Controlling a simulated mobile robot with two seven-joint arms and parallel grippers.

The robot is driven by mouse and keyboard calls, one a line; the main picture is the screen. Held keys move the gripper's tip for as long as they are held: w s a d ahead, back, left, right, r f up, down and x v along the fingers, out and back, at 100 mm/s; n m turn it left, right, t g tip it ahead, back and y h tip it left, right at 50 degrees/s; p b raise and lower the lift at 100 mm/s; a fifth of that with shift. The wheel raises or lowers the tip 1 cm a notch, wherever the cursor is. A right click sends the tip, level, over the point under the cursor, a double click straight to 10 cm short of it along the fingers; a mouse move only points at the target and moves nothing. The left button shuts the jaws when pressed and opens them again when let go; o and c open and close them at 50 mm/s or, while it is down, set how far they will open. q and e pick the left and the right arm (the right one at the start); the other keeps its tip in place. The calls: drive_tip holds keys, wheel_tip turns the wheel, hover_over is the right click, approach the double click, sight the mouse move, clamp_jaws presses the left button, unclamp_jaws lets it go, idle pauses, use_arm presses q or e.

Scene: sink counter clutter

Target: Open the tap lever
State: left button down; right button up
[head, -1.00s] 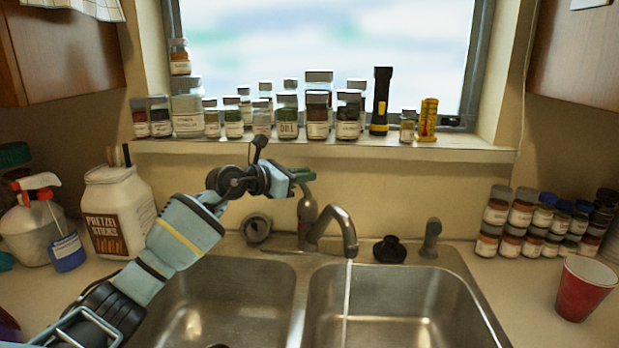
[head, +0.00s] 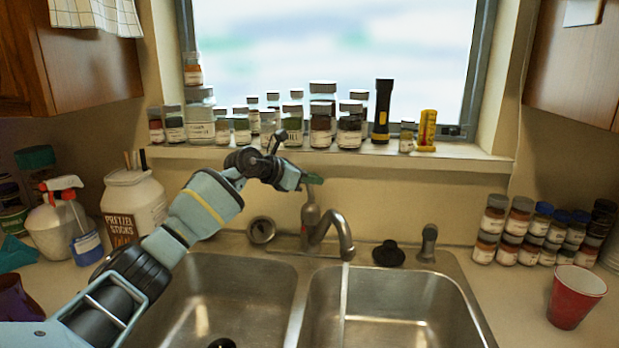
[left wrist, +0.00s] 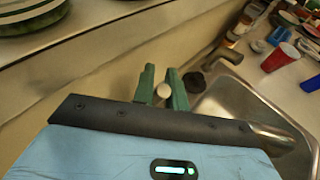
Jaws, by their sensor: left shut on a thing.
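The metal tap (head: 331,222) stands behind the double sink, its spout curving to the right. A thin stream of water (head: 344,295) falls from the spout along the right basin. My left gripper (head: 313,180) reaches over from the left to the top of the tap, its green fingertips at the tap lever. In the left wrist view the green fingers (left wrist: 163,88) are close around the pale round end of the tap lever (left wrist: 164,91). The rest of the lever is mostly hidden by the fingers. My right gripper is in neither view.
Several spice jars (head: 320,115) and a black flashlight (head: 382,110) line the windowsill just behind my left arm. A black stopper (head: 389,253) lies right of the tap. A red cup (head: 576,297) and stacked jars (head: 520,232) stand at the right; a pretzel jar (head: 135,205) stands at left.

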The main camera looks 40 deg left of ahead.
use_arm(q)
drive_tip(key=c, duration=1.4)
unclamp_jaws()
drive_tip(key=v, duration=0.7)
drive_tip(key=shift+s+r+b, duration=0.15)
drive_tip(key=shift+s+b, duration=0.2)
drive_tip(key=shift+a, duration=0.1)
